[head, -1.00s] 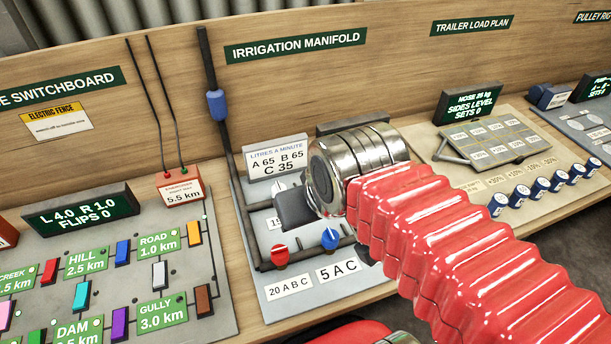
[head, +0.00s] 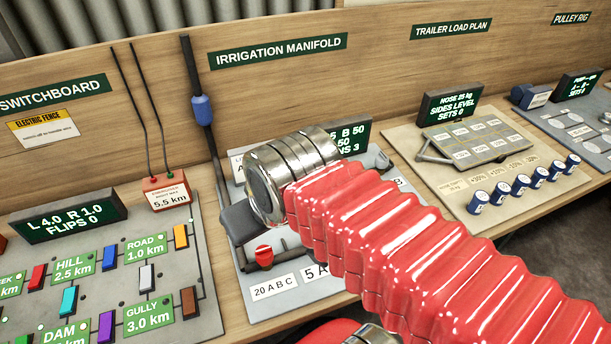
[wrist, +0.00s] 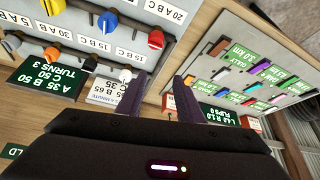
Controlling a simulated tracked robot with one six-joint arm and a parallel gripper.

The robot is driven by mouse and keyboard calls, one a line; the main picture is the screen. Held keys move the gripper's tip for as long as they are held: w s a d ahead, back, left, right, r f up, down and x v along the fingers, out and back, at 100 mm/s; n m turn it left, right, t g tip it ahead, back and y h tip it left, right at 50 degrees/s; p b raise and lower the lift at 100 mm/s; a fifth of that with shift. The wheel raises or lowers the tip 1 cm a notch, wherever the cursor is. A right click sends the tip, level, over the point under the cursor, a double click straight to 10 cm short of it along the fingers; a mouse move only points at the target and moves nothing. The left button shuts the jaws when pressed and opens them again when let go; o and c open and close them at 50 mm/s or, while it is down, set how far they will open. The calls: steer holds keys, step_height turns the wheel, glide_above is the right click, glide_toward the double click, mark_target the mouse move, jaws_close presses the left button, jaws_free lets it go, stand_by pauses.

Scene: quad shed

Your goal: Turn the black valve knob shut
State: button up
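The irrigation manifold panel (head: 262,305) stands below its sign, largely covered by my arm in the head view. An orange-red knob (wrist: 156,40), a blue knob (wrist: 108,20), a yellow-orange knob (wrist: 52,54) and a white knob (wrist: 125,75) show there. My gripper (wrist: 159,82) has its two fingers apart with nothing between them, over the panel's edge beside the white knob. In the head view only its dark body (head: 240,218) shows.
The manifold display (wrist: 48,80) reads A 35, B 50, C 50, turns 3. The switchboard (head: 205,290) with coloured switches is at the left. The trailer load plan panel (head: 415,150) is at the right. A dark pipe with a blue fitting (head: 202,108) rises behind.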

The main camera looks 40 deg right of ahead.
steer(key=o, duration=0.3)
steer(key=shift+w+d+r, duration=0.15)
steer(key=shift+w, duration=0.05)
steer(key=shift+o, duration=0.4)
steer(key=w+d+r+n+g, duration=0.2)
steer(key=w+d+n+g, duration=0.1)
steer(key=w+d, duration=0.6)
steer(key=shift+w+d+r+h, duration=0.2)
steer(key=shift+w+h, duration=0.1)
steer(key=shift+w, duration=0.2)
steer(key=w+d+f+n+g, duration=0.1)
steer(key=w+d+f, duration=0.1)
steer(key=d, duration=0.4)
steer(key=w+d+f+n+g, duration=0.1)
steer(key=w+d+n, duration=0.1)
steer(key=w+d, duration=0.2)
steer(key=d, duration=0.2)
steer(key=shift+w+d+f+g, duration=0.3)
steer(key=shift+w+d+f, duration=0.1)
step_height(320, 180, down, 14)
steer(key=shift+r, duration=0.1)
steer(key=shift+c, duration=0.5)
steer(key=c, duration=0.9)
